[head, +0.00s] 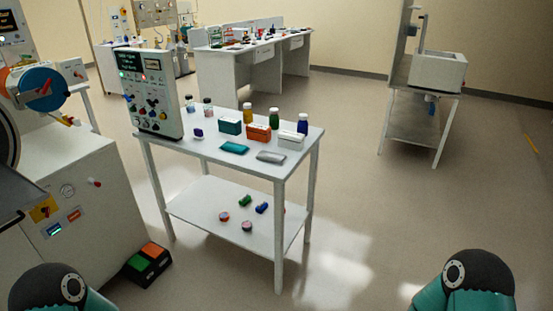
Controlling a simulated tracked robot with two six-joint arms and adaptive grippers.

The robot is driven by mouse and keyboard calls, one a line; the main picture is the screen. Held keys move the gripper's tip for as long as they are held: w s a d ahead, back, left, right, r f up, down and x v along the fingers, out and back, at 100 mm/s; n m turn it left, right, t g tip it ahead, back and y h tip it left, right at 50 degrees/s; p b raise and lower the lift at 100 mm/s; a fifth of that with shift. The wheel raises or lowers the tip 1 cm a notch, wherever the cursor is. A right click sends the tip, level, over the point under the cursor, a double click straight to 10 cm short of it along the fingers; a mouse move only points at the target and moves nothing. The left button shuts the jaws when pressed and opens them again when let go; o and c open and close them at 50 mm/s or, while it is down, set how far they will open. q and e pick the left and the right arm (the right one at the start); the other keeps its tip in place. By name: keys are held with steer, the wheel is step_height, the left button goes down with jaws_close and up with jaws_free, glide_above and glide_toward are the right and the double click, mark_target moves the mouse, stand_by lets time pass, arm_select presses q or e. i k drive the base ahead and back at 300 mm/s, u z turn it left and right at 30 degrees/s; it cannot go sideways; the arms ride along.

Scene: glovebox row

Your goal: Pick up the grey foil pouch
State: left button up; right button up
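The grey foil pouch (271,157) lies flat on the white table (210,158), near its front right edge. A teal pouch (235,147) lies just to its left, and a white box (291,141) stands behind it. Nothing covers the grey pouch. Only rounded teal and dark parts of my two arms show at the bottom left and bottom right corners. Neither gripper is in the picture, and no arm is near the table.
A teal box (230,126), an orange box (258,133) and several bottles stand behind the pouches. A control panel (152,93) stands at the table's left end. A foot pedal (148,264) lies on the floor. The floor right of the table is clear.

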mark_target(268, 157)
steer(key=z, duration=0.05)
steer(key=i, duration=0.4)
steer(key=u, duration=0.2)
steer(key=k, duration=0.7)
steer(key=z, duration=0.2)
steer(key=i, duration=1.2)
steer(key=u, duration=0.45)
steer(key=i, duration=0.75)
steer(key=u, duration=0.25)
